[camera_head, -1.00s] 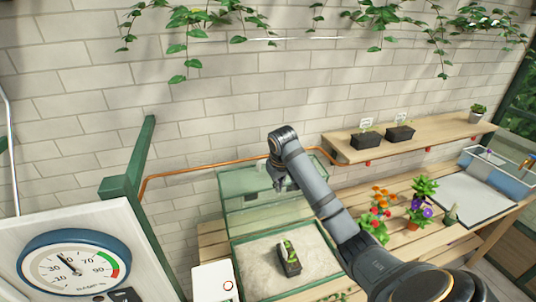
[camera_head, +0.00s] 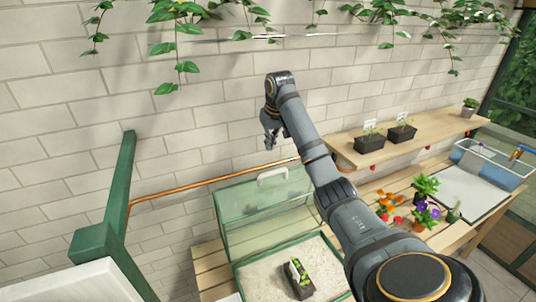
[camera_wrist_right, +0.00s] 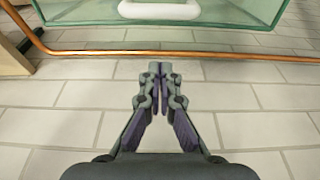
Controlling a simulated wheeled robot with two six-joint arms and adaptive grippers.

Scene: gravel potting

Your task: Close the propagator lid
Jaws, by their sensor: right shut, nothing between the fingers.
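The propagator's clear lid (camera_head: 262,208) with a green edge stands raised at the back of the tray, and its white handle (camera_head: 272,174) shows at its top. The lid (camera_wrist_right: 235,14) and handle (camera_wrist_right: 159,9) also show at the top of the right wrist view. The propagator base (camera_head: 330,242) has a green rim around pale gravel, and a black pot with a small plant (camera_head: 300,276) sits in it. My right gripper (camera_head: 271,143) is shut and empty, above the handle and apart from it; its fingertips (camera_wrist_right: 158,66) meet in the right wrist view. My left gripper is not in view.
A copper pipe (camera_head: 215,182) runs along the brick wall behind the lid. A wooden shelf (camera_head: 360,152) with black pots is at the right. Flowers (camera_head: 424,212) stand on the slatted bench. A green post (camera_head: 122,190) stands at left.

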